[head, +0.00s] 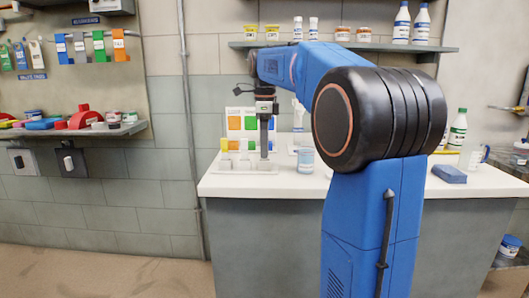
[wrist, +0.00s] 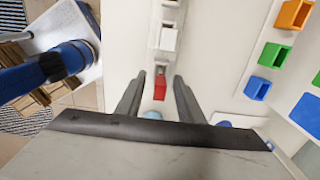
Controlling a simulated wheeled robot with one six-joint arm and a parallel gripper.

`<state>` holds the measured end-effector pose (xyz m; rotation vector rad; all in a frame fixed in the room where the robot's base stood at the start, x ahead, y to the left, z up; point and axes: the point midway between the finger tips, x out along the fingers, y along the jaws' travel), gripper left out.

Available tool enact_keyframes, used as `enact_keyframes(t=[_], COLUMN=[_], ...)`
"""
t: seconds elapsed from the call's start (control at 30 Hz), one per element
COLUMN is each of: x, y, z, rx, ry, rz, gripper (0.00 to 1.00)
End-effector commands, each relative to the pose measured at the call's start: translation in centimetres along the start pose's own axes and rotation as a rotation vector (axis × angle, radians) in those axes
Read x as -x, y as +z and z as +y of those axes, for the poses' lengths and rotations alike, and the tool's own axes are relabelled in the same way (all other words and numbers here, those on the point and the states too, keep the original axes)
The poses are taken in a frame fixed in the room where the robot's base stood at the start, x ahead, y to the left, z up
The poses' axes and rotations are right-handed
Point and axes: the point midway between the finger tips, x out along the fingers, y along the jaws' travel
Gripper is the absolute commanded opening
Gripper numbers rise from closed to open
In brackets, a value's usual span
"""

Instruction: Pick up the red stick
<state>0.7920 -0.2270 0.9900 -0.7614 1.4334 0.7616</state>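The red stick (wrist: 160,88) shows in the wrist view between and beyond my fingertips, at the near end of a row of white pieces on a pale tray. I see its red part only, and its lower end is hidden. My gripper (wrist: 157,84) is open, with a finger on each side of the stick and visible gaps between. In the head view my gripper (head: 265,155) points down over the white tray (head: 262,169) on the counter. I cannot make out the red stick in the head view.
A clear cup (head: 305,160) stands right of the tray. A colour board (head: 235,123) stands behind it. A blue block (head: 449,174) and a green-capped bottle (head: 457,128) are at the counter's right. A shelf (head: 340,47) with bottles hangs above. The counter's front strip is clear.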

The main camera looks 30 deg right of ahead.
Motion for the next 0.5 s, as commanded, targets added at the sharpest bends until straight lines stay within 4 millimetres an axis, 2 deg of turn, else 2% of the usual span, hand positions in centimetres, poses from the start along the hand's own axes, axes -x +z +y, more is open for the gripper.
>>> enact_keyframes(t=[0.27, 0.4, 0.43, 0.5], x=[-0.33, -0.32, -0.32, -0.31], y=[-0.01, 0.0, 0.0, 0.0], z=[0.03, 0.02, 0.02, 0.02], rx=[0.0, 0.0, 0.0, 0.0], ry=[0.0, 0.0, 0.0, 0.0], rz=[0.0, 0.0, 0.0, 0.0], gripper=[0.34, 0.03, 0.0, 0.0])
